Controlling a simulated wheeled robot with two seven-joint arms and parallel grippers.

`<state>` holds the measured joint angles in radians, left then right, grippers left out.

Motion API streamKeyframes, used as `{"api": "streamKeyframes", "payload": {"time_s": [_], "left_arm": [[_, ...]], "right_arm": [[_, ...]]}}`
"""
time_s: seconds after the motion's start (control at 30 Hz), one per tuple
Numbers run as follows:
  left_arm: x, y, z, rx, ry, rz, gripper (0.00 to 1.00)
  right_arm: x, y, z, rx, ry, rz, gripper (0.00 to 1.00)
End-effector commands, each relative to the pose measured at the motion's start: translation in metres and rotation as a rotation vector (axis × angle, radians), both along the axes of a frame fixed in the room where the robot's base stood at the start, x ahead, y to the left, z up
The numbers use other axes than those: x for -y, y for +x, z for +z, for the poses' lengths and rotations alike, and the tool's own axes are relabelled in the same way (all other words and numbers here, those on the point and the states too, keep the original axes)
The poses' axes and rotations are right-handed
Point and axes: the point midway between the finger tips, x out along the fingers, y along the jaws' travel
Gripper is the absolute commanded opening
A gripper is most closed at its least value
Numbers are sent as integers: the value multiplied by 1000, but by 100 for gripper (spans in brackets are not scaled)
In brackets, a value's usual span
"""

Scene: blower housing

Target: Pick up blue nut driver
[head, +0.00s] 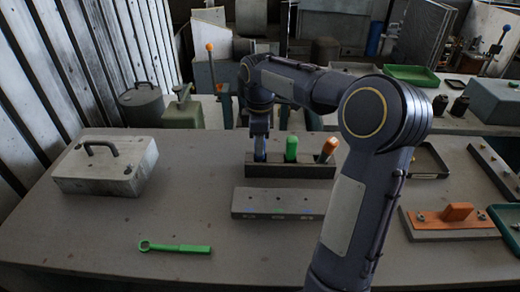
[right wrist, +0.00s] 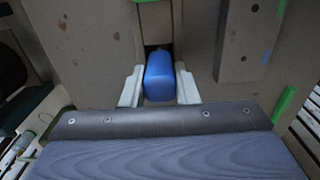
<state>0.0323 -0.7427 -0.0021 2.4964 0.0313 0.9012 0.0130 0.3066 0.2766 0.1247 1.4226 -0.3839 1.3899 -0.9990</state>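The blue nut driver (head: 260,155) stands in the left slot of a dark tool rack (head: 290,171), partly covered by my right gripper (head: 259,150) in the head view. In the right wrist view its blue handle (right wrist: 162,78) lies between the two pale fingers of my right gripper (right wrist: 159,86). The fingers are spread on both sides of the handle, with narrow gaps that look clear. The handle's lower part and the shaft are hidden. My left gripper is not in view.
A green-handled tool (head: 291,147) and an orange-handled tool (head: 327,150) stand beside it in the rack. A grey block (head: 278,203) lies in front. A green wrench (head: 175,248) and a grey handled box (head: 105,166) lie left. The table's front left is mostly clear.

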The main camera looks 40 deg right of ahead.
Motion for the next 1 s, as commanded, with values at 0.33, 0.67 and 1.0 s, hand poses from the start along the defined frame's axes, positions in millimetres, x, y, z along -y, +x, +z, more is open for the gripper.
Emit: {"api": "streamKeyframes", "payload": {"time_s": [0.33,0.67,1.0], "left_arm": [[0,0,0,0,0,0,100],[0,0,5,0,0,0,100],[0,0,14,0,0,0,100]], "right_arm": [[0,0,0,0,0,0,0],[0,1,37,7,-2,0,0],[0,1,94,3,-1,1,0]]}}
